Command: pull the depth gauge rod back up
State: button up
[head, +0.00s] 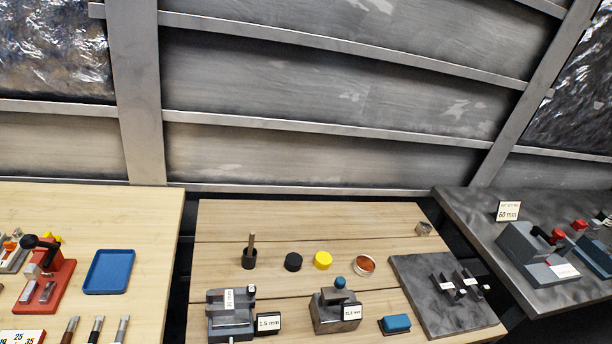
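My gripper is not in view. A grey block device (336,314) with a teal round knob (340,283) on top and a small readout stands at the front middle of the wooden table. Another grey device (230,318) with an upright label and a readout of about 1.5 mm stands to its left. A thin brown rod (252,243) stands upright in a small black cup (249,262) behind that device. I cannot tell for certain which of these is the depth gauge rod. Nothing is seen touching them.
A black disc (293,262), a yellow disc (323,260) and a round dish (364,265) sit mid-table. A teal block (396,324) lies in front. A dark plate (418,299) with small fixtures is at right. Side tables hold a blue tray (108,272) and a grey vise (533,250).

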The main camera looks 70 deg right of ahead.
aim_at(339, 282)
jog(key=z, duration=1.9)
